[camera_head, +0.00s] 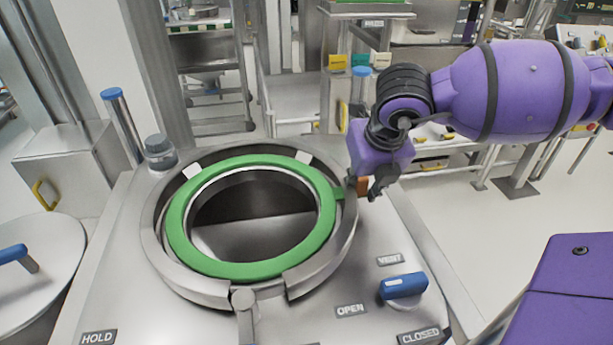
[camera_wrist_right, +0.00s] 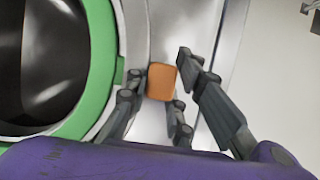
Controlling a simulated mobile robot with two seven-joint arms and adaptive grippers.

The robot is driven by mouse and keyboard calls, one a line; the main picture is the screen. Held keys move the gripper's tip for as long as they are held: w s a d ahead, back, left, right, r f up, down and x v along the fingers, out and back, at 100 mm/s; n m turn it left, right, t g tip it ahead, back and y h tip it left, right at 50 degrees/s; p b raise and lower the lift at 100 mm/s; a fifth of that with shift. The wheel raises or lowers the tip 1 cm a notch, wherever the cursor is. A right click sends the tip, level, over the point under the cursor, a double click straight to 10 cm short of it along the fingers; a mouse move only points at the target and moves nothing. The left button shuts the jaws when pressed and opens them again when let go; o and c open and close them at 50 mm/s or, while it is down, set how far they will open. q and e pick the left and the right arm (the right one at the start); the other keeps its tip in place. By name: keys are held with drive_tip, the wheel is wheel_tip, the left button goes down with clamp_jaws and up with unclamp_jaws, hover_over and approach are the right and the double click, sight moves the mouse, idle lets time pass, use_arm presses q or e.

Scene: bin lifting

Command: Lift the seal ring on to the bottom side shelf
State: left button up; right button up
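The seal ring is a green ring (camera_head: 240,269) lying flat in the round metal opening (camera_head: 150,235) of the machine top. It also shows at the left of the right wrist view (camera_wrist_right: 104,60). A small green tab sticks out on its right side. My right gripper (camera_head: 370,187) is low beside the right edge of the opening, by this tab. Its fingers (camera_wrist_right: 160,85) are spread, with an orange block (camera_wrist_right: 162,82) between them in the wrist view. I cannot tell whether they touch it. My left gripper is out of view. I cannot tell which surface is the bottom side shelf.
A blue-handled valve (camera_head: 404,286) stands at the machine's front right. A metal clamp (camera_head: 244,299) is at the front of the opening. A shelf rack (camera_head: 208,67) is behind.

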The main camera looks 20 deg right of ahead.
clamp_jaws()
drive_tip(key=shift+r, duration=0.1)
drive_tip(key=shift+r, duration=0.45)
wheel_tip(320, 180, up, 2)
drive_tip(key=shift+r, duration=0.2)
drive_tip(key=s+a+r, duration=0.3)
drive_tip(key=a+r, duration=0.1)
drive_tip(key=a, duration=0.2)
drive_tip(key=s+a+r+b, duration=0.1)
drive_tip(key=s+a+r, duration=0.2)
drive_tip(key=a+r, duration=0.2)
drive_tip(key=shift+s+a+r, duration=0.25)
drive_tip(key=shift+a+r, duration=0.05)
drive_tip(key=shift+a, duration=0.45)
